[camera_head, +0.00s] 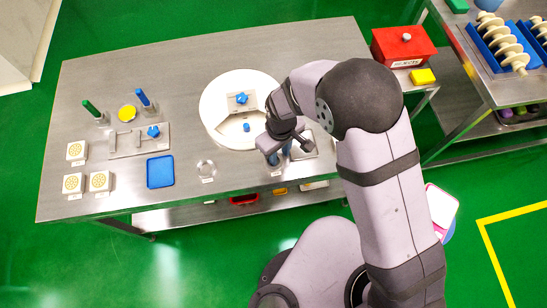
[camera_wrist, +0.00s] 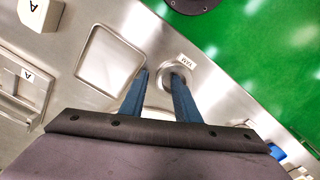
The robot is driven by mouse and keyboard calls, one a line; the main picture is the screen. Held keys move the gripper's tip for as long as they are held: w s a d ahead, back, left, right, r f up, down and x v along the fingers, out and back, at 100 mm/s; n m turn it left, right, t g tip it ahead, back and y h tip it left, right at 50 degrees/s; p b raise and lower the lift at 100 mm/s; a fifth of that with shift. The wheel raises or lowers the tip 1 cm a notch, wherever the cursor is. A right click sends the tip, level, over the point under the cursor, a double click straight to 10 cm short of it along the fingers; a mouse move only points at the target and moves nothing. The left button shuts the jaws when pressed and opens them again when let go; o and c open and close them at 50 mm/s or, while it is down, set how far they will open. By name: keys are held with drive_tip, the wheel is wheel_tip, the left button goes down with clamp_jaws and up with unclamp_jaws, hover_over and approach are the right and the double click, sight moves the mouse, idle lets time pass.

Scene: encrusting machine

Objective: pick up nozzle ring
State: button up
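A round metallic ring (camera_wrist: 188,70) with a small white label beside it lies on the steel table in the wrist view; I take it for the nozzle ring. My gripper (camera_wrist: 160,74) is open and points down at it. The right blue finger overlaps the ring's middle, and the left finger is just outside its left rim. I cannot tell the height of the tips above the table. In the head view my gripper (camera_head: 279,155) is near the table's front edge and hides most of this ring. Another clear round piece (camera_head: 206,168) lies farther left.
A square metallic tray (camera_wrist: 88,66) lies left of the ring in the wrist view. In the head view a white round plate (camera_head: 212,103) is behind my gripper, and a blue tray (camera_head: 160,172) is to the left. A red box (camera_head: 390,48) stands at the back right.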

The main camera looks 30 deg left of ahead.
sight(279, 156)
clamp_jaws()
drive_tip(key=shift+r, duration=0.15)
wheel_tip(279, 156, up, 10)
drive_tip(key=b, duration=0.2)
drive_tip(key=w+a+m+p, duration=0.3)
drive_tip(key=a+m+p, duration=0.3)
drive_tip(key=a, duration=0.5)
drive_tip(key=shift+a+m+p, duration=0.3)
drive_tip(key=shift+a, duration=0.05)
